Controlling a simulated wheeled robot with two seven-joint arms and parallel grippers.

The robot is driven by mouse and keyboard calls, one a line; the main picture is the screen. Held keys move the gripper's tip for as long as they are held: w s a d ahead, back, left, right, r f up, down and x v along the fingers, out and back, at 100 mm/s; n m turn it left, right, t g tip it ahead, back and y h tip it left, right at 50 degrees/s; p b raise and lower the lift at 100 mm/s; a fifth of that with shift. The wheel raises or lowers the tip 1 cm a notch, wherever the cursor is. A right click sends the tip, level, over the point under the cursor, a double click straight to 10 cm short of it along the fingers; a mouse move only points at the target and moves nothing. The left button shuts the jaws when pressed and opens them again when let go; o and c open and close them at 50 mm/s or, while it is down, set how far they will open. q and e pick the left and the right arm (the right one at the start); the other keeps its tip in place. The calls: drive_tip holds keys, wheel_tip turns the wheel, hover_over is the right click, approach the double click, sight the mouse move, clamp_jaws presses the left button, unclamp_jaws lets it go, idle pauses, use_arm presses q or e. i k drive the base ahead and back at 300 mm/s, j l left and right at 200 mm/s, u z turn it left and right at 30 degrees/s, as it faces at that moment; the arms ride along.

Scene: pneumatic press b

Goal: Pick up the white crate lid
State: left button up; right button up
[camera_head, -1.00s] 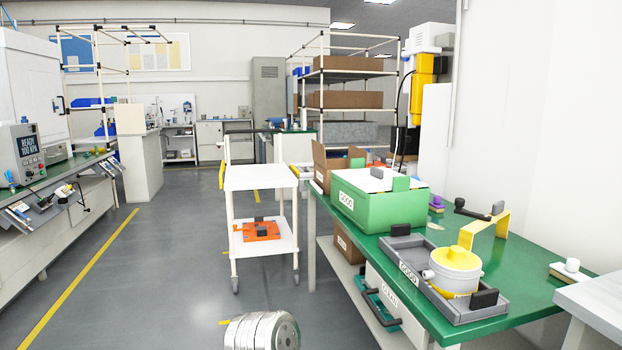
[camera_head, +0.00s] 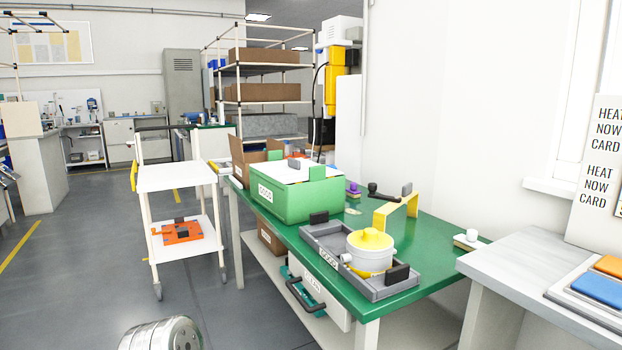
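The white crate lid (camera_head: 276,173) lies on top of the green crate (camera_head: 292,203), which stands on the green bench. The crate's front bears a white label. Neither of my grippers shows in the head view, so I cannot see them relative to the lid.
A grey tray (camera_head: 321,239) with a white, yellow-topped pot stands in front of the crate on the green bench (camera_head: 428,256). A yellow bracket (camera_head: 389,216) stands behind it. A white cart (camera_head: 175,177) is left. A metal cylinder (camera_head: 161,333) shows at the bottom edge.

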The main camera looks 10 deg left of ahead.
sight(290, 170)
drive_tip(key=k, duration=0.65)
drive_tip(key=z, duration=2.2)
drive_tip(key=k+j+z, duration=0.1)
drive_tip(key=j, duration=0.3)
drive_tip(key=k+j+z, duration=0.1)
drive_tip(key=j, duration=0.35)
drive_tip(key=k+j, duration=0.25)
drive_tip(key=j, duration=0.15)
drive_tip(key=k+j+z, duration=0.15)
drive_tip(key=j, duration=0.25)
drive_tip(key=k+j+z, duration=0.1)
drive_tip(key=j, duration=0.3)
drive_tip(key=k+j+z, duration=0.1)
drive_tip(key=k+j, duration=0.2)
